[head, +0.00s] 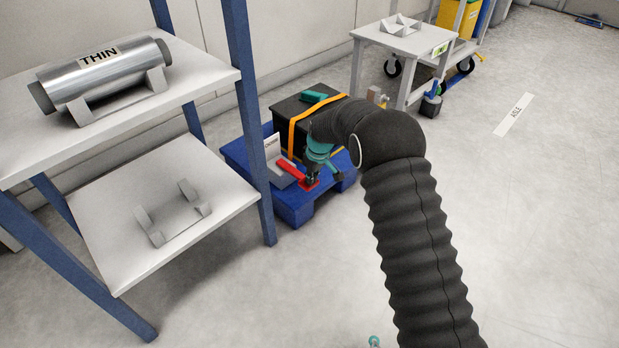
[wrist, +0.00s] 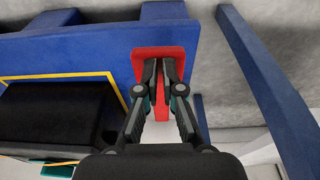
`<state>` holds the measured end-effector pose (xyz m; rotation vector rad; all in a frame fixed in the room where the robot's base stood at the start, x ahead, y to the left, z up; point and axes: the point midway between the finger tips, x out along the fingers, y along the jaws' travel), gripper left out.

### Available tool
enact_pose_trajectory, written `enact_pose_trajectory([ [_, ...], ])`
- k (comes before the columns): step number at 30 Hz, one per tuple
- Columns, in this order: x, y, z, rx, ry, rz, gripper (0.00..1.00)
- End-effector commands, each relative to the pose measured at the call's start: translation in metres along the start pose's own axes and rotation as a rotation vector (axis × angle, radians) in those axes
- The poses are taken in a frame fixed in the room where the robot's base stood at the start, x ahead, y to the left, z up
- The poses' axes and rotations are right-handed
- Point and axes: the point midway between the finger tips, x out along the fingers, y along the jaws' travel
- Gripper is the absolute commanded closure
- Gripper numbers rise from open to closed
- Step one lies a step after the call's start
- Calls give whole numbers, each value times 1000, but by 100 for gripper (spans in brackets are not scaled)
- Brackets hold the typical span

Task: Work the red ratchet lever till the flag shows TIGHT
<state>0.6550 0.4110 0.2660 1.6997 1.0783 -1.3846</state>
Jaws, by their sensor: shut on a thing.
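The red ratchet lever (head: 291,169) shows at the front of the blue pallet, angled up to the left from a small red base (head: 309,185). In the wrist view a red strip, the lever (wrist: 161,108), lies between my fingers, in front of a red plate (wrist: 185,58). My gripper (wrist: 160,66) is shut on the lever, fingertips close together; in the head view my gripper (head: 313,177) is beside the red base. A pale card (head: 272,147) with unreadable dark lettering stands behind the lever. I cannot make out a TIGHT flag.
A black box (head: 290,107) with an orange strap (head: 292,135) sits on the blue pallet (head: 292,208). A shelf rack (head: 180,215) with a blue post stands close on the left. A white table (head: 405,42) stands behind.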

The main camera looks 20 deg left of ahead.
Motion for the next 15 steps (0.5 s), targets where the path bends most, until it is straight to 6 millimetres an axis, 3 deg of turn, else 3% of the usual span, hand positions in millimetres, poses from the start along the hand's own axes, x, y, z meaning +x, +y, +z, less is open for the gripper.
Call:
enact_pose_trajectory([
  [1, 5, 0, 8, 2, -18, -8, 100],
  [4, -7, 0, 5, 4, -15, -6, 100],
  [9, -44, 1, -5, 4, -2, -1, 100],
  [15, -76, 1, 17, 5, 1, 1, 100],
])
